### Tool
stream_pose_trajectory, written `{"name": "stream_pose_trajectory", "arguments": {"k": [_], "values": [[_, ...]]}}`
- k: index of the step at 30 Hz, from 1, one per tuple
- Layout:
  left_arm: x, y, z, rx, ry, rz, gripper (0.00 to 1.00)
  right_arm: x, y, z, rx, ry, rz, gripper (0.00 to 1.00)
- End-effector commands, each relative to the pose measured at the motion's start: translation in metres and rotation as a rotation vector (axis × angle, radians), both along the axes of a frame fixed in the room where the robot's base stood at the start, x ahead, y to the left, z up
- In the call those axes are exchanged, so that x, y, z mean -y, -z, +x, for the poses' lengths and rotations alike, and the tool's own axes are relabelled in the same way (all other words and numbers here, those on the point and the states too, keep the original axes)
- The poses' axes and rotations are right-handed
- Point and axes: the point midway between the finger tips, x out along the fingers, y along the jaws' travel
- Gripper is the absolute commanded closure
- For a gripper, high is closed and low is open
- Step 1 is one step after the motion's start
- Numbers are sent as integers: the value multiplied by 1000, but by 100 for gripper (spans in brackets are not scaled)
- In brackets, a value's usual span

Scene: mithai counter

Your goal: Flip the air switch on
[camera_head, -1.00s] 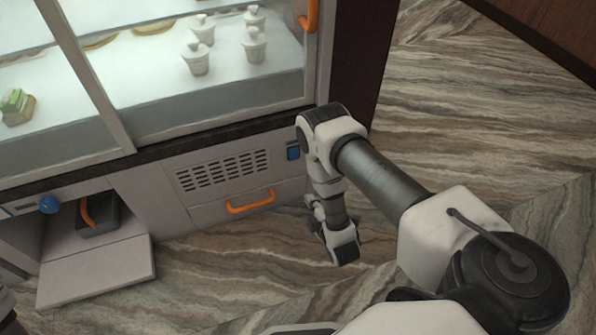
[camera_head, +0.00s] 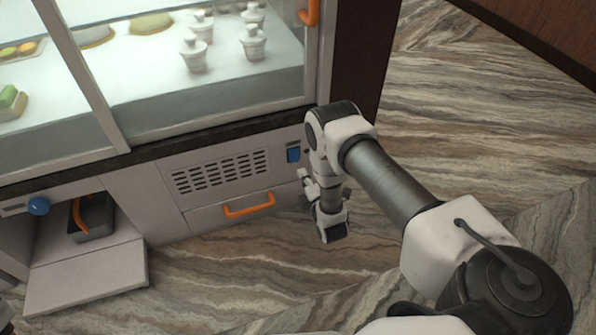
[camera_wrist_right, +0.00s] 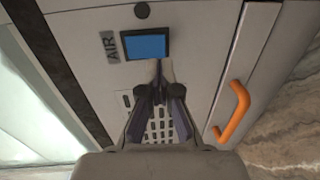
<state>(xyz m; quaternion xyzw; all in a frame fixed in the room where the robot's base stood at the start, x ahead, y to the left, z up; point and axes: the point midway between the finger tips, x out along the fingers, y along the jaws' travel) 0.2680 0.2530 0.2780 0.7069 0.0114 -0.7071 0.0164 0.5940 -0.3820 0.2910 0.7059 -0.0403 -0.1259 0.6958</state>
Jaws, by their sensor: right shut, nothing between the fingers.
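The air switch is a blue rectangular rocker (camera_head: 293,155) at the upper right of the counter's lower front panel. It is large in the right wrist view (camera_wrist_right: 147,46), beside a grey "AIR" label (camera_wrist_right: 110,46). My right gripper (camera_head: 304,178) is near the panel, just below the switch. In the right wrist view its fingers (camera_wrist_right: 158,66) are shut together and empty. Their tips appear at the switch's lower edge; I cannot tell whether they touch it.
A vent grille (camera_head: 220,172) is left of the switch, with an orange drawer handle (camera_head: 249,205) below. Floor at right is clear.

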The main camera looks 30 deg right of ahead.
Motion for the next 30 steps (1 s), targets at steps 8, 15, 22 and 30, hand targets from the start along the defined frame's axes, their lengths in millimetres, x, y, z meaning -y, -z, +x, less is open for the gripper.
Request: {"name": "stream_pose_trajectory", "arguments": {"k": [8,15,22,30], "values": [[0,27,0,0,0,0,57,10,8,43,1,0,0,100],[0,27,0,0,0,0,57,11,6,47,-1,0,0,100],[0,35,0,0,0,0,57,12,12,51,39,-1,-10,100],[0,32,0,0,0,0,57,13,8,53,57,0,-14,100]]}}
